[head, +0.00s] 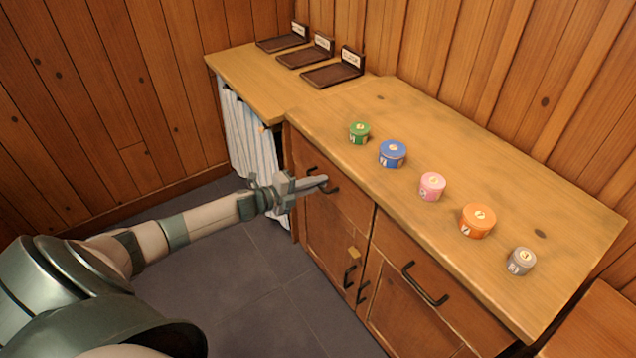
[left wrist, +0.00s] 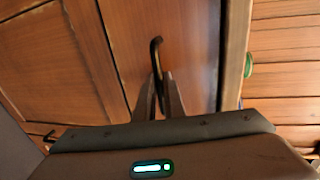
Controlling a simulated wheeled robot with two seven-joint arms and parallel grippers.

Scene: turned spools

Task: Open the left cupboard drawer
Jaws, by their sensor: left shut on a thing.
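The left cupboard drawer (head: 347,199) is a wooden front under the worktop, and it looks flush with the cupboard. Its dark handle (head: 332,188) is partly hidden by my left gripper (head: 322,182). In the left wrist view the dark bar handle (left wrist: 156,58) runs down between the two fingers of the left gripper (left wrist: 160,95). The fingers are shut on the handle. My right gripper is in neither view.
Several coloured spools stand in a row on the worktop (head: 400,110), from a green one (head: 359,133) to a grey one (head: 521,261). Dark labelled trays (head: 332,75) stand at the back. A right drawer handle (head: 424,284) and a striped curtain (head: 250,140) flank the left drawer.

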